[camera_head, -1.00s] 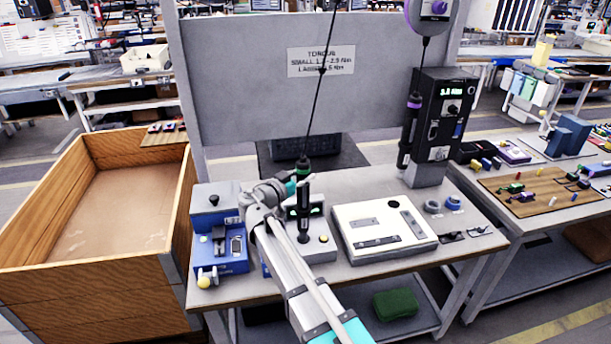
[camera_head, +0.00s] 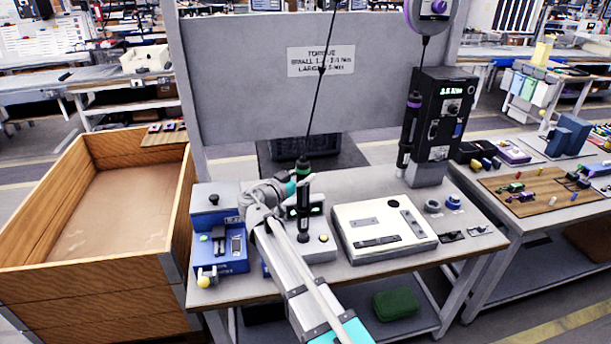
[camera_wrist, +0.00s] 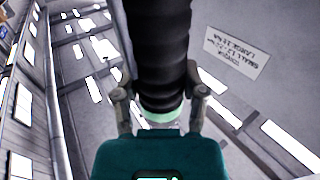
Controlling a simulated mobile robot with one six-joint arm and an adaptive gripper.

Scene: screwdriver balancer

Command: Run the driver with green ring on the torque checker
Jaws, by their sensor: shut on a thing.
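The driver with green ring (camera_head: 303,172) hangs upright on a black cable from above, at the front left of the bench. My gripper (camera_head: 298,189) is shut on its body. In the wrist view, the driver's black ribbed body (camera_wrist: 160,45) and pale green ring (camera_wrist: 162,117) sit between my two fingers (camera_wrist: 160,104). The driver's lower end is over the grey torque checker (camera_head: 321,250), which has a small green-lit display. I cannot tell whether the tip touches it. My arm partly hides the checker.
A second driver with a purple ring (camera_head: 411,125) hangs beside a black unit (camera_head: 440,115) with a green readout. A white box (camera_head: 384,232) lies right of the checker. A blue device (camera_head: 220,245) stands left. A wooden crate (camera_head: 95,285) is further left.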

